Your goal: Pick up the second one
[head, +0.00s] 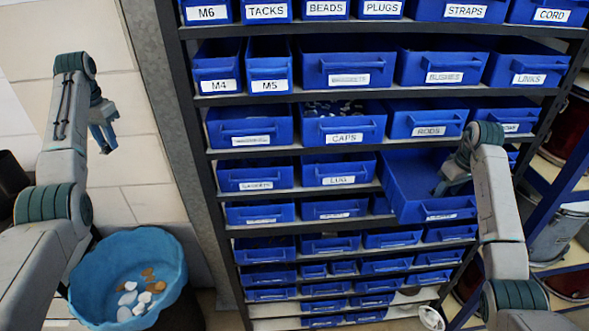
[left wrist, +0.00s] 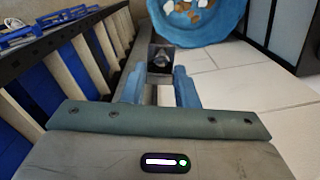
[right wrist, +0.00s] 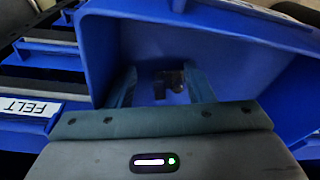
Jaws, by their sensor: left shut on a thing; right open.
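My left gripper (head: 103,138) is raised at the left, in front of the pale wall. In the left wrist view its fingers (left wrist: 160,88) are shut on a small dark square part (left wrist: 160,58) with a greyish middle. My right gripper (head: 443,186) reaches into a pulled-out, tilted blue bin (head: 405,178) on the rack. In the right wrist view its fingers (right wrist: 160,88) are open inside the bin. A small dark notched part (right wrist: 168,82) lies between or just beyond the fingertips; I cannot tell if they touch it. In the head view that part is hidden.
The rack holds rows of labelled blue bins, such as one marked CAPS (head: 344,124). A light blue tub (head: 100,265) with white and brown pieces stands on the floor at lower left. Red drums and a blue frame (head: 560,200) stand at right.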

